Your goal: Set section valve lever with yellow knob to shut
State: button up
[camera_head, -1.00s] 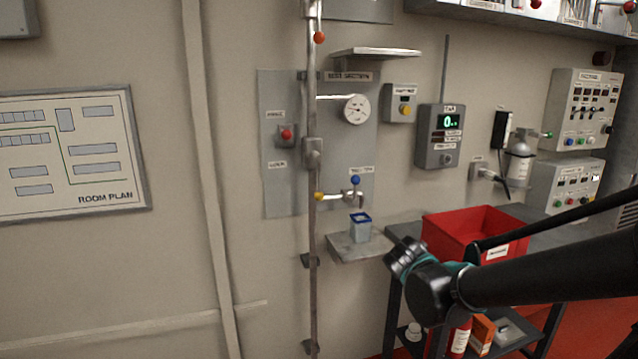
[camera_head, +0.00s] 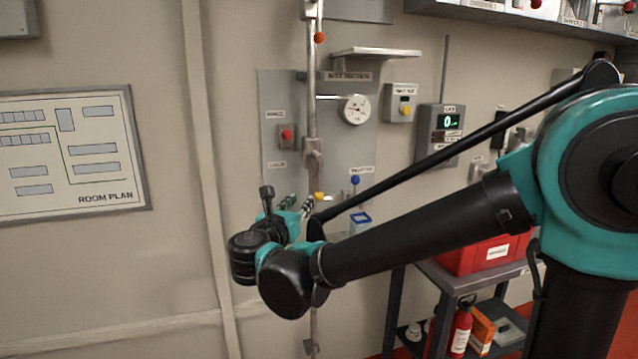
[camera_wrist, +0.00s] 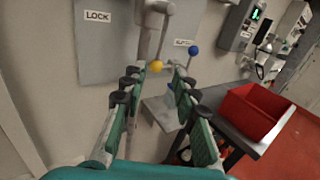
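The yellow knob (camera_head: 319,197) shows low on the grey wall panel, next to the vertical pipe. My gripper (camera_head: 306,206) is at the panel's lower part, close left of the knob in the head view. In the wrist view my gripper (camera_wrist: 157,71) is open, its two teal fingers apart and nothing clasped. Most of the lever is hidden by my gripper and arm in the head view.
A blue knob (camera_head: 355,180) stands right of the yellow one. A blue-rimmed cup (camera_head: 360,221) is partly behind my arm. A red knob (camera_head: 287,134), gauge (camera_head: 355,109) and shelf (camera_head: 375,53) are above. A red bin (camera_wrist: 252,112) is to the right.

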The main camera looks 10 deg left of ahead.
aim_at(319, 191)
jog(key=w, duration=1.7)
jog(key=shift+d, duration=0.4)
grip_shut()
